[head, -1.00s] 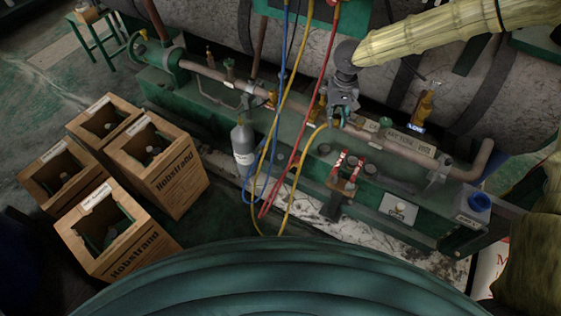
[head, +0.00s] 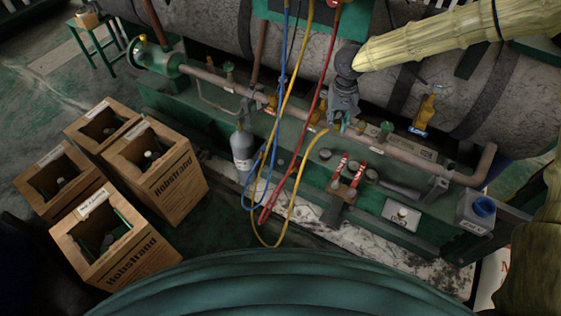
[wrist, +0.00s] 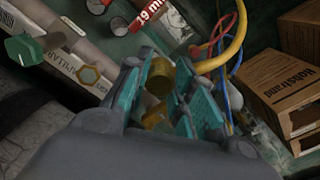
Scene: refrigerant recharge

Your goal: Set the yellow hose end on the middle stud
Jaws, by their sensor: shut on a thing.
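My gripper (head: 335,127) is low over the copper pipe on the green skid. Its teal fingers (wrist: 165,100) are closed around a brass yellow hose end (wrist: 160,77). The yellow hose (head: 288,222) loops down from the gauges and back up to the gripper; it also shows beside the fingers in the wrist view (wrist: 228,55). A brass piece (wrist: 154,121) shows below the held end between the fingers, partly hidden. I cannot tell whether it is the middle stud or whether the two touch. A brass hex fitting (wrist: 90,75) stands apart to the left.
Red and blue hoses (head: 300,165) hang left of the gripper. A grey cylinder (head: 242,148) stands by the skid. Wooden crates (head: 155,165) stand on the left floor.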

